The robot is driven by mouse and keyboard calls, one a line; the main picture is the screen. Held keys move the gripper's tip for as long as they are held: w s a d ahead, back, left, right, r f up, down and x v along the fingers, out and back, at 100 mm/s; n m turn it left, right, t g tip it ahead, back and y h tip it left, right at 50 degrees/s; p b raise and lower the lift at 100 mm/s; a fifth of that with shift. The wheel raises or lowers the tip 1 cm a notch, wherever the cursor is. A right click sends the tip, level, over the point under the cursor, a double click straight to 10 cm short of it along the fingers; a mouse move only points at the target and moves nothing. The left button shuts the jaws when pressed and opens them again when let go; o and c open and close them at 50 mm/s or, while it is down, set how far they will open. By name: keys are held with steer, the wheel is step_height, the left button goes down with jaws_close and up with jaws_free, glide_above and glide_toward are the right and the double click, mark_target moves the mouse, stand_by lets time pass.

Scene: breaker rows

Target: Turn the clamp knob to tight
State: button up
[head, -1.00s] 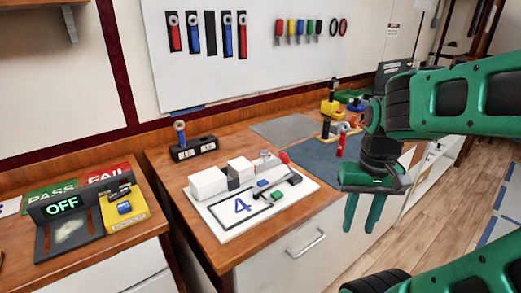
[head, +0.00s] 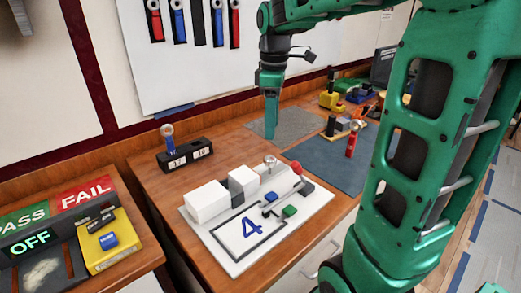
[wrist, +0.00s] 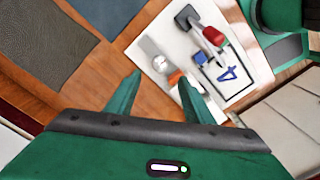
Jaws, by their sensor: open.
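A white board (head: 225,258) marked with a blue 4 lies on the wooden bench. A round silver knob (head: 270,160), which looks like the clamp knob, stands at the board's back edge; it also shows in the wrist view (wrist: 159,63). Its setting is too small to read. A red-handled lever (head: 296,168) is right of it. My gripper (head: 271,136) points down above the bench behind the board, apart from the knob. In the wrist view its open fingers (wrist: 161,82) are empty, with the knob appearing just beyond the fingertips.
White blocks (head: 206,199) and a grey block (head: 243,183) stand left of the knob. Blue (head: 270,197) and green (head: 289,211) pieces sit in front. A black holder (head: 185,156) with a blue-handled tool is at the left. Mats (head: 335,160) lie behind the board.

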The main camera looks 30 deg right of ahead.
mark_target(270, 157)
step_height(270, 157, down, 11)
steer(key=shift+w+r, duration=0.1)
steer(key=shift+r, duration=0.1)
stand_by(0.3)
steer(key=c, duration=1)
